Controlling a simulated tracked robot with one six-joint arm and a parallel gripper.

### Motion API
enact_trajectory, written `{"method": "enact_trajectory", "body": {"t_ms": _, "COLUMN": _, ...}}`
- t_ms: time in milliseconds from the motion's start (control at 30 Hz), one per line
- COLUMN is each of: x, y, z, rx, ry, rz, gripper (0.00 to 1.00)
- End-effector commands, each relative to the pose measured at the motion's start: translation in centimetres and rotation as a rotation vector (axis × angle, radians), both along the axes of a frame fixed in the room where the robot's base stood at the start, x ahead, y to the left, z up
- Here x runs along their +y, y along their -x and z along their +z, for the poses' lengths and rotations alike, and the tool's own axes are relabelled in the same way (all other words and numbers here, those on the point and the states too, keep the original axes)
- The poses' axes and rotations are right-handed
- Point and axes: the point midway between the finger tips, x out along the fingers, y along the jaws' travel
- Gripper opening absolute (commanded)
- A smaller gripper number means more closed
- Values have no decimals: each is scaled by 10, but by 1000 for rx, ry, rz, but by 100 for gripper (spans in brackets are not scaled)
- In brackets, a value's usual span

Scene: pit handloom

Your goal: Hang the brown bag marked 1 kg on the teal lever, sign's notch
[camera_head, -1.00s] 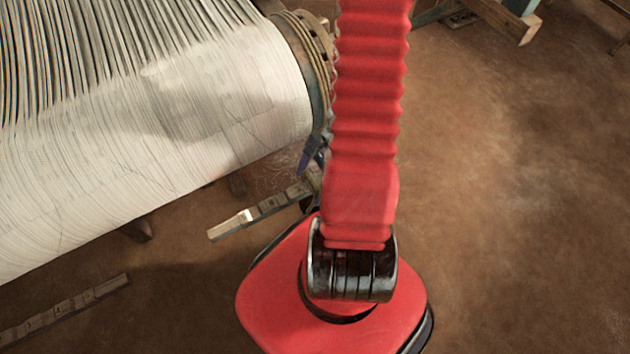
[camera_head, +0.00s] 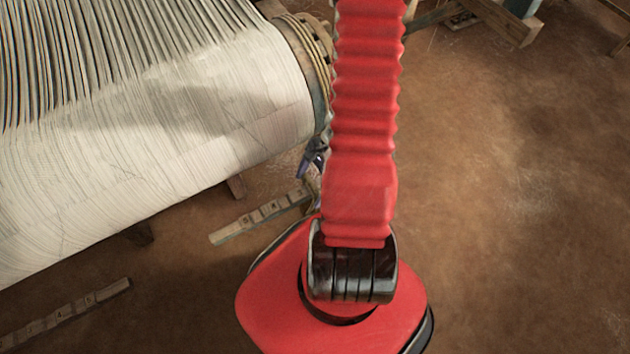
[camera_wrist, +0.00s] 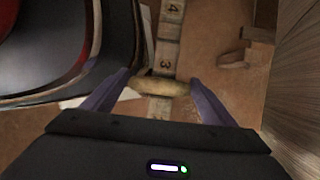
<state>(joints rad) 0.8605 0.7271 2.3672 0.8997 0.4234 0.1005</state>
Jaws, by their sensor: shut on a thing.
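My gripper (camera_wrist: 158,90) is shut on a tan-brown rounded thing, likely the bag (camera_wrist: 160,86), seen between its two purple fingers in the wrist view. No 1 kg mark can be read on it. Beyond it lies a numbered lever (camera_wrist: 168,32) with 4 and 3 readable; the bag overlaps it in the picture, and I cannot tell whether they touch. In the head view a numbered lever (camera_head: 262,216) sticks out below the cloth roll; its teal colour is not clear. A finger of my gripper (camera_head: 312,163) shows beside my red arm, and the bag is hidden there.
The loom's wide roll of pale threads (camera_head: 200,110) fills the upper left, with a round end flange (camera_head: 310,55). Another numbered bar (camera_head: 65,314) lies at lower left. A wooden frame piece (camera_head: 505,22) stands at upper right. The brown floor on the right is clear.

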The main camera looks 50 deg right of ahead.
Motion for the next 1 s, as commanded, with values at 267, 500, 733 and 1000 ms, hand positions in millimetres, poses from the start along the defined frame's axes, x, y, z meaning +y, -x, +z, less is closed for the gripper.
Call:
{"method": "enact_trajectory", "body": {"t_ms": 267, "x": 0, "y": 0, "z": 0, "rx": 0, "ry": 0, "rz": 1, "gripper": 16}}
{"method": "enact_trajectory", "body": {"t_ms": 500, "x": 0, "y": 0, "z": -1, "rx": -1, "ry": 0, "rz": 2, "gripper": 16}}
{"method": "enact_trajectory", "body": {"t_ms": 733, "x": 0, "y": 0, "z": -4, "rx": 0, "ry": 0, "rz": 3, "gripper": 16}}
{"method": "enact_trajectory", "body": {"t_ms": 1000, "x": 0, "y": 0, "z": -7, "rx": 2, "ry": 1, "rz": 3, "gripper": 17}}
